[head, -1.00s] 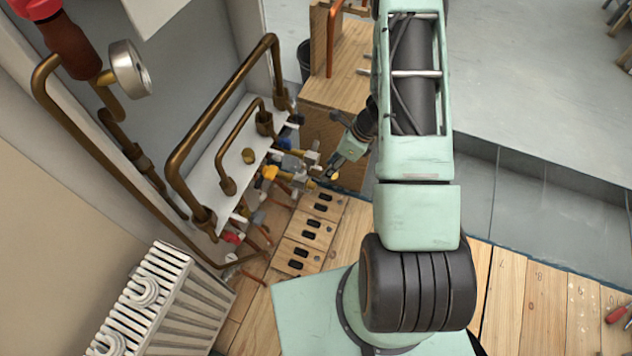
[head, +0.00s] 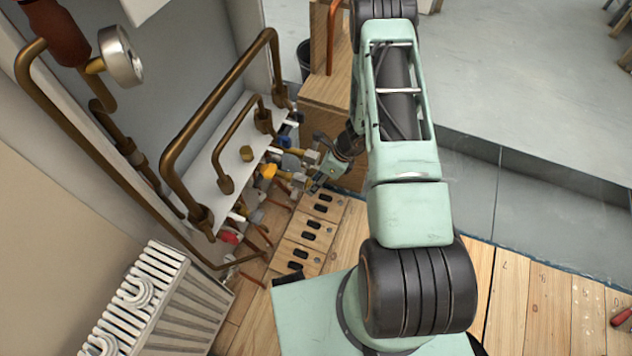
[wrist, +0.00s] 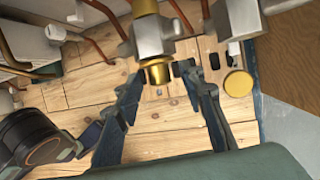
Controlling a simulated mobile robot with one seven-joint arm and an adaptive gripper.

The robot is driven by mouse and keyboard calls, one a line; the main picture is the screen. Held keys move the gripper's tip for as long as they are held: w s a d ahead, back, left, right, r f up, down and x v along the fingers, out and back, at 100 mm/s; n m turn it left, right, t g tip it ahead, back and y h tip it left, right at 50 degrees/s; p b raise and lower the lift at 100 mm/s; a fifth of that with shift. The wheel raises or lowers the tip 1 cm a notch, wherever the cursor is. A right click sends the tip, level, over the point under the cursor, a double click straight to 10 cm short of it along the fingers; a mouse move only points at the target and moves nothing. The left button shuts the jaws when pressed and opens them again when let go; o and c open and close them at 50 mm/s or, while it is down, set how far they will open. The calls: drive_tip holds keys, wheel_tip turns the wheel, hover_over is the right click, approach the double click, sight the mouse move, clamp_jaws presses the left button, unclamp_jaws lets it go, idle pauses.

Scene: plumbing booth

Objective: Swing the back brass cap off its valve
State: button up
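In the wrist view, my gripper (wrist: 160,85) has its two dark fingers spread apart. A pale metal valve body (wrist: 147,36) with a brass end (wrist: 157,73) sits between and just beyond the fingertips. I see gaps on both sides of the brass end. A round brass cap (wrist: 238,83) shows to the right of the right finger, apart from it. I cannot tell whether it is linked to the valve. In the head view, my gripper (head: 316,182) is low beside the front of the valve row (head: 300,158); its fingertips are small there, and I cannot pick out the cap.
Bent copper pipes (head: 225,95) and a white shelf (head: 212,160) stand left of the gripper. A wooden board with dark slots (head: 312,232) lies below the valves. A white radiator (head: 140,300) is at lower left. Open grey floor (head: 540,90) lies right.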

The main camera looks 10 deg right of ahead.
clamp_jaws()
